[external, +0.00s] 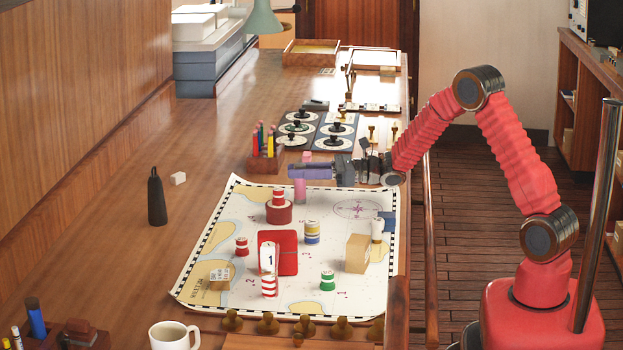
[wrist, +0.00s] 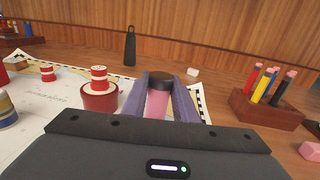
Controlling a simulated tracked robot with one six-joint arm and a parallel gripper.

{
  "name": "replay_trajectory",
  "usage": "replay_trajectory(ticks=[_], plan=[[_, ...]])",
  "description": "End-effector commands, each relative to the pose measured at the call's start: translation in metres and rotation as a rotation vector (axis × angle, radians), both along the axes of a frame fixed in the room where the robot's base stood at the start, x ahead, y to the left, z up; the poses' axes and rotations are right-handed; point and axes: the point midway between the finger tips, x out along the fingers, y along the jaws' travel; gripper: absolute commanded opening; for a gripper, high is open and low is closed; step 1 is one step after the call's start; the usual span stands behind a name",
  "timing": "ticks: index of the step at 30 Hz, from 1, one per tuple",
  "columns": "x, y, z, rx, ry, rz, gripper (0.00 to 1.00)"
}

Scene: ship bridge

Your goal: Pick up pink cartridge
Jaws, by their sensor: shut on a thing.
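The pink cartridge (external: 300,190) is a small upright cylinder near the far edge of the chart. In the wrist view its pink body (wrist: 157,103) and dark cap (wrist: 161,77) show between two purple fingers. My gripper (external: 300,171) reaches in level from the right and is shut on the cartridge, with a finger on each side. Its lower end shows below the fingers in the external view. I cannot tell whether it touches the chart. The front of my gripper hides its lower part in the wrist view.
The chart (external: 205,280) holds a red round base with a striped piece (external: 278,208), a red book (external: 287,262) and several striped cylinders. A wooden pen holder (external: 266,163) stands beyond the gripper. A pink block (wrist: 310,150) lies near it. A black bottle-shaped object (external: 157,197) stands left.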

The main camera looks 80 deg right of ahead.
Motion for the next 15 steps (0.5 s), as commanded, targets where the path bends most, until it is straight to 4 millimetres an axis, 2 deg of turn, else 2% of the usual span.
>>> replay_trajectory(ticks=[5,15], plan=[[0.0,0.0,0.017,-0.003,-0.003,0.001,0.01],[0.0,0.0,0.075,-0.003,-0.005,0.0,0.01]])
